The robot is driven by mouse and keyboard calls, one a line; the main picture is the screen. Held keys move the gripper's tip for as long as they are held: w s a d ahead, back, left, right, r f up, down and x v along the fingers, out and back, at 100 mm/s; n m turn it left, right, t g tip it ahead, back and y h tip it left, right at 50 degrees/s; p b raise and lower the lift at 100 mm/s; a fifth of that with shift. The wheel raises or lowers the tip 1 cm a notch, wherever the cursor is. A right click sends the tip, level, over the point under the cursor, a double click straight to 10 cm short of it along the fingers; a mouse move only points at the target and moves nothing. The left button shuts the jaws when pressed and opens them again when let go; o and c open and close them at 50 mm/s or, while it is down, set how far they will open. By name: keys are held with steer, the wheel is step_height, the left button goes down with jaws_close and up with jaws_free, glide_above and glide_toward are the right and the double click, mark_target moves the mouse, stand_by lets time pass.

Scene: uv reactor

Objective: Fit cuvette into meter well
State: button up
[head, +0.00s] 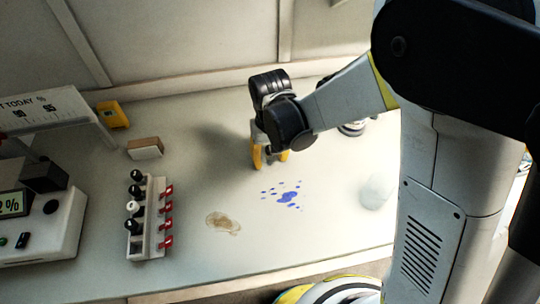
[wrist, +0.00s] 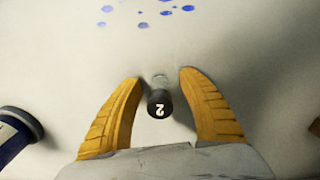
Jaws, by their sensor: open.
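A small cuvette (wrist: 159,103) with a black cap marked 2 shows in the wrist view, with a bit of clear body beyond the cap. It sits between the yellow fingers of my gripper (wrist: 160,95), with a gap on either side. The gripper is open and low over the counter. In the head view my gripper (head: 270,157) is near the middle of the counter, and my wrist hides the cuvette. The meter (head: 45,235) is a pale box at the left edge with a percent display and a dark raised block on top.
A rack (head: 150,240) of capped vials with red tags stands between meter and gripper. A brown stain (head: 223,223) and blue spots (head: 283,195) mark the counter. A small box (head: 145,148) and a yellow device (head: 113,114) are behind. A blue-and-black object (wrist: 15,135) lies left in the wrist view.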

jaws_close()
steer(key=shift+r, duration=0.1)
